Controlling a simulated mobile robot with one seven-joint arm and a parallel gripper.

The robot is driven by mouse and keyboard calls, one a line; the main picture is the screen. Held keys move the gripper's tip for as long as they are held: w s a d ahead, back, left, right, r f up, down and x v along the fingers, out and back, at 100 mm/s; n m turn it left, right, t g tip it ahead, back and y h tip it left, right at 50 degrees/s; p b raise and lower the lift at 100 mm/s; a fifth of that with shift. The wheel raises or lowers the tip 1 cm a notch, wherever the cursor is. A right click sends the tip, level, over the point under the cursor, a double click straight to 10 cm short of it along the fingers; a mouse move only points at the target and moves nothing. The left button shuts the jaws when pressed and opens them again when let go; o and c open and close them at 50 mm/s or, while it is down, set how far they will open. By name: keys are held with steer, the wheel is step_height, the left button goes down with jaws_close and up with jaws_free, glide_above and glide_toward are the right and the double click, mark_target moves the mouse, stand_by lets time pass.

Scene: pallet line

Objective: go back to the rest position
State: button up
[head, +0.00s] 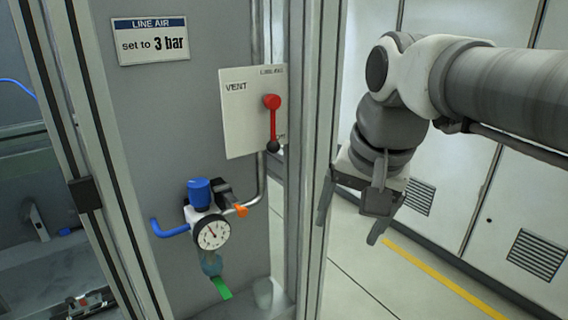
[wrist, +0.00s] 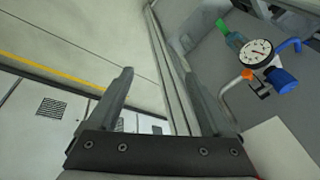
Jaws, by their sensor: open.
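My gripper (head: 348,222) hangs at the right of the grey panel in the head view, in front of the white cabinets. It is open, its two fingers spread apart with nothing between them. In the wrist view the two fingers of my gripper (wrist: 165,98) also stand apart and empty. The gripper is clear of the panel's fittings; the metal post (head: 309,200) stands just to its left in the head view.
The panel carries a pressure gauge (head: 212,234), a blue regulator knob (head: 199,192), a red vent lever (head: 272,120) and a sign reading "set to 3 bar" (head: 151,41). White cabinets (head: 470,180) stand behind. Open floor with a yellow line (head: 440,275) lies right.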

steer(key=s+d+f+n+t, duration=0.2)
steer(key=s+d+f+n, duration=0.1)
steer(key=s+f, duration=0.4)
steer(key=shift+s+f+n+h, duration=0.35)
steer(key=shift+f+n, duration=0.3)
steer(key=shift+n, duration=0.25)
